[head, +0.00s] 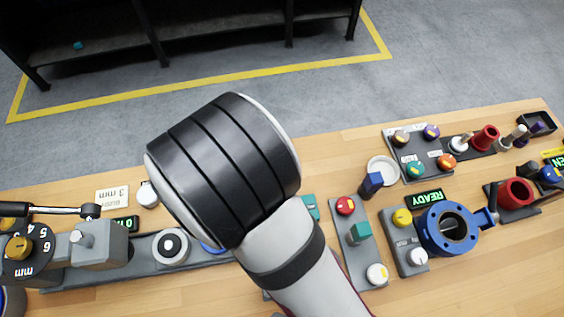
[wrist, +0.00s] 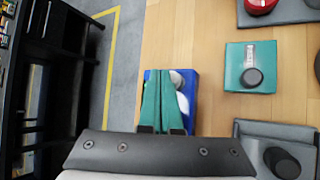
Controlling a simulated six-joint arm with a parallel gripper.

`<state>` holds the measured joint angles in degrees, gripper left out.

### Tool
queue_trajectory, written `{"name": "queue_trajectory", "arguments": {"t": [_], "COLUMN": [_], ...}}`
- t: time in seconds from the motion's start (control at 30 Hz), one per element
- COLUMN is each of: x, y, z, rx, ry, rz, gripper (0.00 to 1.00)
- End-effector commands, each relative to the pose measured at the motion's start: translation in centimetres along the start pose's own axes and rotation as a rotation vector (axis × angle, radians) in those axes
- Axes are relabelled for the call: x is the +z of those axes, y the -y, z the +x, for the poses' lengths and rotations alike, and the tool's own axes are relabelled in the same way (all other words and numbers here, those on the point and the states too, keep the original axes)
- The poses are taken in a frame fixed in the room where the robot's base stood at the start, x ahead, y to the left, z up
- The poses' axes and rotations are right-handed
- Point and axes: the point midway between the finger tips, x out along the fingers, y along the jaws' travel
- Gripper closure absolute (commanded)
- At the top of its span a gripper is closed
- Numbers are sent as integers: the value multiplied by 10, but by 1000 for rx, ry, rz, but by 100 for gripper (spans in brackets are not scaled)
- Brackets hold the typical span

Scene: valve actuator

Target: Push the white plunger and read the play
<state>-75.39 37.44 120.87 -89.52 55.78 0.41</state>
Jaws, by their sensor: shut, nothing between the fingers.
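My gripper (wrist: 165,72) shows in the wrist view with its two green fingers shut together and nothing between them. The fingers lie in front of a blue block (wrist: 192,80), which they partly hide. Rounded white parts (wrist: 183,102) show on the block beside the right finger; whether one is the white plunger, and whether the fingers touch it, I cannot tell. In the head view my arm hides the gripper and the middle of the bench. A small white knob (head: 147,195) stands left of my arm there, beside a plate marked 3 mm (head: 112,196).
A green plate with a black knob (wrist: 252,77) lies right of the fingers. A grey block with a black knob (wrist: 283,162) is at lower right. In the head view, a blue valve body (head: 437,232) and a READY display (head: 426,197) stand on the right.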

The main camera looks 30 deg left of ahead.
Motion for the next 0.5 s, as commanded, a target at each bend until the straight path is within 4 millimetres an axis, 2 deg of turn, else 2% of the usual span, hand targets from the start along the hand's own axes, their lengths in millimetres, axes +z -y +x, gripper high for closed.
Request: {"name": "queue_trajectory", "arguments": {"t": [0.5], "x": [8], "y": [-9], "z": [-12], "rx": [2], "ry": [0], "rz": [3], "gripper": [100]}}
